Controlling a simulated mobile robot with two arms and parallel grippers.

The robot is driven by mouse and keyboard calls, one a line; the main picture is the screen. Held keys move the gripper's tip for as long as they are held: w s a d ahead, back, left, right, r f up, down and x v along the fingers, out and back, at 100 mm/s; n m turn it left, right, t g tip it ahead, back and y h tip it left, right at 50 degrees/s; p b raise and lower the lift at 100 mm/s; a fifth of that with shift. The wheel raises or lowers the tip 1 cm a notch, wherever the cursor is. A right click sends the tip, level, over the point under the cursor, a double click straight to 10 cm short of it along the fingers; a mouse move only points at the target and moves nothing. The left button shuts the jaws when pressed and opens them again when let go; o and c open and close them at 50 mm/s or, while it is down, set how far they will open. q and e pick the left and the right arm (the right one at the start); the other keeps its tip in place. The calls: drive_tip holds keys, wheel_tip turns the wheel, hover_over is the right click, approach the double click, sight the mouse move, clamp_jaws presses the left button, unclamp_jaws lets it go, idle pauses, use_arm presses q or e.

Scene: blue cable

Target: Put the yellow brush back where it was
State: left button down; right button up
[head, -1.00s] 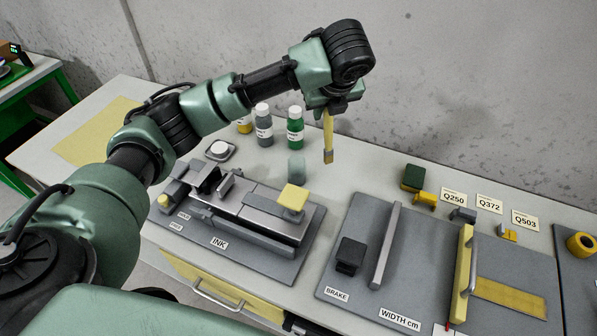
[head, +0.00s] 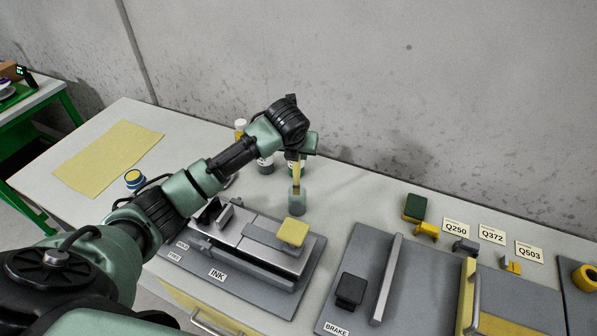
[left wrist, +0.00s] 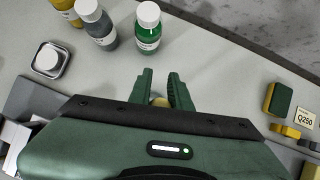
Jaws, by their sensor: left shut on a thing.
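My left gripper (head: 298,156) is shut on the yellow brush (head: 296,173), holding it upright with its bristle end down. The brush's lower end is at the mouth of a small grey-green cup (head: 297,205) on the table; how deep it sits inside is hard to tell. In the left wrist view the two fingers (left wrist: 160,88) close around the yellow handle (left wrist: 159,101), and my gripper body hides the cup. My right gripper is not in view.
Ink bottles stand close behind: green (left wrist: 148,28), grey (left wrist: 96,24) and yellow. The ink plate (head: 293,296) lies in front of the cup, with a yellow-topped block (head: 293,232). The brake board (head: 375,262) is to the right. A yellow sheet (head: 108,160) lies left.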

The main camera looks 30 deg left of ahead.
sight(296, 167)
use_arm(q)
drive_tip(key=shift+f+p, duration=0.4)
drive_tip(key=shift+f, duration=3.5)
drive_tip(key=c, duration=1.3)
unclamp_jaws()
drive_tip(key=shift+f, duration=0.1)
drive_tip(key=b+v, duration=0.1)
drive_tip(key=v, duration=1.1)
